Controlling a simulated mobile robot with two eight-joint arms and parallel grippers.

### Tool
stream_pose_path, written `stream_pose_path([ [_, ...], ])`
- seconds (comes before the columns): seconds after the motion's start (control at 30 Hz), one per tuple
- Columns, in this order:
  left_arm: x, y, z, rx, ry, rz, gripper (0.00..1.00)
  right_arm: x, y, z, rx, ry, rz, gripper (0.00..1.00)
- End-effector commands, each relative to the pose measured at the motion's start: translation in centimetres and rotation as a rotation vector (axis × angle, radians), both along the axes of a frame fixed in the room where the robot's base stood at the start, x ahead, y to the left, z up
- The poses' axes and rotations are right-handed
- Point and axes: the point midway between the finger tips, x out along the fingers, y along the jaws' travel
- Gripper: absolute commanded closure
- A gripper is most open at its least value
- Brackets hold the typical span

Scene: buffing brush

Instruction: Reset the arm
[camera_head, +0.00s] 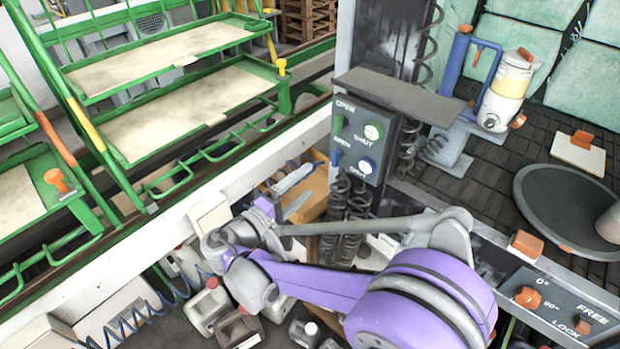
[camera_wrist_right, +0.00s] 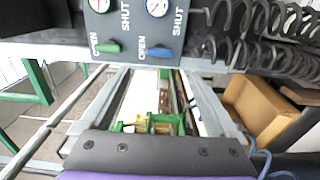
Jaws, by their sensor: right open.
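My right arm (camera_head: 325,285), purple and grey, reaches in from the bottom right of the head view and bends back at the wrist. My right gripper (camera_head: 308,183) is open and empty, its grey fingers pointing toward a dark control panel (camera_head: 350,165). In the right wrist view the gripper (camera_wrist_right: 155,76) has its two fingers wide apart, with only background between them. The panel, marked OPEN and SHUT, carries a green lever (camera_wrist_right: 108,47) and a blue lever (camera_wrist_right: 158,53) beside two gauges; the fingers appear apart from both levers. My left gripper is not in view.
A green rack (camera_head: 150,90) stands at left. Black coiled hoses (camera_head: 332,215) hang below the panel, near a cardboard box (camera_head: 305,195). Jugs (camera_head: 208,305) stand on the floor below my arm. At right are a cream-and-white container (camera_head: 505,92) and a round dark disc (camera_head: 560,205).

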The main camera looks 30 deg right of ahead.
Motion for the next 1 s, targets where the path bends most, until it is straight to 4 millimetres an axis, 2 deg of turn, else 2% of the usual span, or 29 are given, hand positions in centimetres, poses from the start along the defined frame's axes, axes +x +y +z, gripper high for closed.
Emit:
stream_pose_path([
  [0.57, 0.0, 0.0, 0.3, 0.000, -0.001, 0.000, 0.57, -0.5, -0.4, 0.0, 0.031, 0.012, -0.001, 0.05],
  [0.67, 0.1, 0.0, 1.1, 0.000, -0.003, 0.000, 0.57, -1.9, -1.5, -0.4, 0.138, 0.047, 0.001, 0.05],
  [0.8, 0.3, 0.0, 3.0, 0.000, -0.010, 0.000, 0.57, -5.7, -2.5, -2.2, 0.416, 0.108, 0.017, 0.05],
  [0.87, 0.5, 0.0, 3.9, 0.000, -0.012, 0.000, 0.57, -7.7, -2.2, -3.1, 0.555, 0.122, 0.028, 0.05],
  [1.0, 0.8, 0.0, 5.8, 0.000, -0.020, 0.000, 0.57, -11.9, 0.2, -5.0, 0.880, 0.109, 0.062, 0.05],
])
